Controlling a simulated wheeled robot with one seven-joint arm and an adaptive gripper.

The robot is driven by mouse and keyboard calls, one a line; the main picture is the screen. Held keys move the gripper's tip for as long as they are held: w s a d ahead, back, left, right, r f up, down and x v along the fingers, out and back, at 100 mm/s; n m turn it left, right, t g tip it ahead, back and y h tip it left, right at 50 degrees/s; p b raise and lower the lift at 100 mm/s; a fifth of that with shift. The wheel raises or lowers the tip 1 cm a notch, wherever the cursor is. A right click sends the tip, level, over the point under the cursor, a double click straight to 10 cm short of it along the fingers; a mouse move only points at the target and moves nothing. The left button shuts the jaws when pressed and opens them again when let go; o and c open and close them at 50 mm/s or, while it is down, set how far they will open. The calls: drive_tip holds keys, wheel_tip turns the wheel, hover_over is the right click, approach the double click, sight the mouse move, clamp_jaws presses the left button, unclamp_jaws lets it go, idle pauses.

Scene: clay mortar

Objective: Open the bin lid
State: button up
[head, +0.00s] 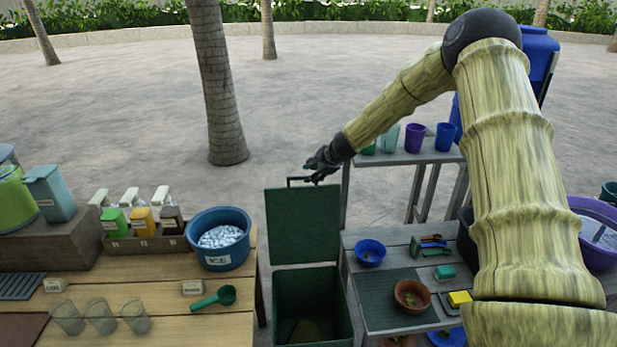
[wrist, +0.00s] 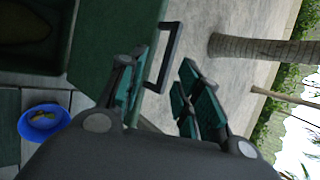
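The green bin (head: 283,300) stands between the two tables, with its dark inside showing and something brownish at the bottom. Its green lid (head: 303,225) stands raised at the back of the opening, with a dark loop handle (head: 298,180) on its top edge. My gripper (head: 318,172) is at the handle. In the wrist view the fingers (wrist: 165,65) are spread, and the handle (wrist: 170,58) shows in the gap between them. I cannot tell whether a finger touches it. The lid also shows in the wrist view (wrist: 110,40).
A wooden table (head: 150,285) at left holds a blue ice tub (head: 218,238), a green scoop (head: 214,298) and glasses. A grey table (head: 385,325) at right holds a blue bowl (head: 370,253) and a brown pot (head: 412,296). Open paving and a palm trunk (head: 215,85) lie behind.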

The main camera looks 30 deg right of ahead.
drive_tip(key=shift+v, duration=1.95)
